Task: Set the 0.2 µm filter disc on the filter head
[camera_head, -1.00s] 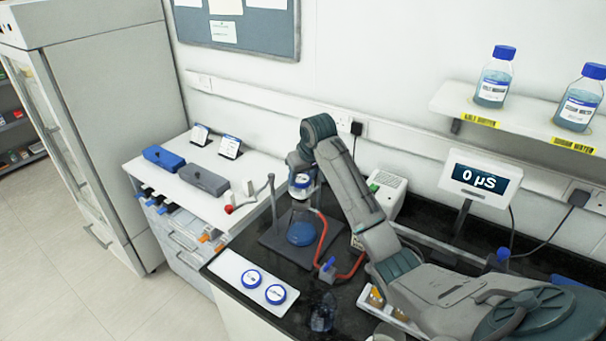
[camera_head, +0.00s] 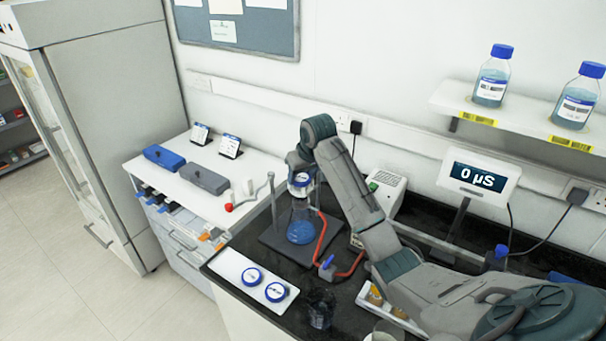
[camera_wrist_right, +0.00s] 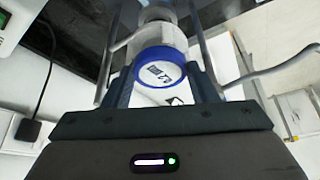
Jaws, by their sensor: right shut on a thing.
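My right gripper (camera_head: 299,163) comes down over the filter flask (camera_head: 301,228), which holds blue liquid. In the right wrist view, my right gripper (camera_wrist_right: 166,82) is shut on a blue-rimmed filter disc (camera_wrist_right: 161,68) with a white label too blurred to read. The disc also shows in the head view (camera_head: 301,182), at the top of the flask. The pale filter head (camera_wrist_right: 165,34) lies just beyond the disc in the wrist view; I cannot tell whether they touch. Two similar discs lie on a white tray (camera_head: 233,265). My left gripper is not in view.
A red hose (camera_head: 321,238) runs from the flask to a blue-handled valve (camera_head: 327,269). A thin grey post (camera_head: 272,195) stands left of the flask. A clear beaker (camera_head: 320,309) stands right of the tray. A meter (camera_head: 478,176) reads 0 µS.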

